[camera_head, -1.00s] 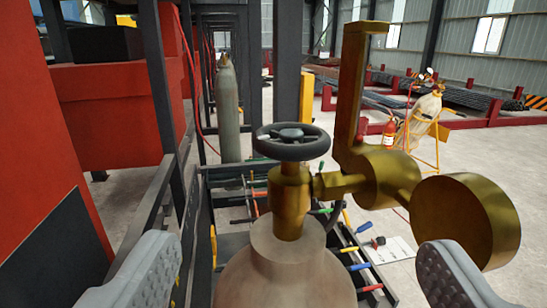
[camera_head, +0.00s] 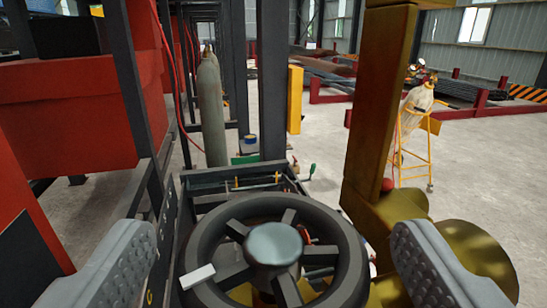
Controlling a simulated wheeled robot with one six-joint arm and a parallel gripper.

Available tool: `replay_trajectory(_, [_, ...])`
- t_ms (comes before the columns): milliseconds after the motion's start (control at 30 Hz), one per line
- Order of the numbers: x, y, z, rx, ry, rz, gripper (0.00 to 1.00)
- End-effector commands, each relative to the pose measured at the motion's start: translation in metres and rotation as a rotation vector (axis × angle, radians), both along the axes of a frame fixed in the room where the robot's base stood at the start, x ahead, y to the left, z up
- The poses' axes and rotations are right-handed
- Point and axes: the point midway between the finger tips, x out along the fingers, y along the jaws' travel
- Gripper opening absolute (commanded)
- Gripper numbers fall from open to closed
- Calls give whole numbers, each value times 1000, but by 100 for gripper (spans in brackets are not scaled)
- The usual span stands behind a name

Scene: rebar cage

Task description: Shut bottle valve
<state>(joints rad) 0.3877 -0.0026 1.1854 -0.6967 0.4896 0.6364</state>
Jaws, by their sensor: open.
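The bottle valve's black spoked handwheel (camera_head: 345,240) fills the lower middle of the view, close to the camera, with a rounded grey hub at its centre. A small white mark or tab sits on its left rim. My gripper (camera_head: 272,265) is open, with one grey ribbed pad on each side of the handwheel; I cannot tell whether either pad touches it. The brass regulator (camera_head: 385,100) rises to the right of the wheel, and its round brass parts lie partly behind the right pad. The bottle body is hidden below the wheel.
A grey gas cylinder (camera_head: 211,110) stands farther back on the left. Red machinery (camera_head: 75,120) and dark posts line the left side. A dark rack (camera_head: 235,180) lies just beyond the wheel. A yellow trolley (camera_head: 412,150) stands on open floor at right.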

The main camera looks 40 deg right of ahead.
Motion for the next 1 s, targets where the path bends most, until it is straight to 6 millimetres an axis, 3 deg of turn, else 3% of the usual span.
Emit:
replay_trajectory(300, [26, -22, 0, 0, 0, -1, 82])
replay_trajectory(733, [31, -25, 0, 0, 0, 0, 82])
replay_trajectory(933, [30, -25, 0, 0, 0, 0, 43])
replay_trajectory(1000, [30, -25, 0, 0, 0, 0, 38])
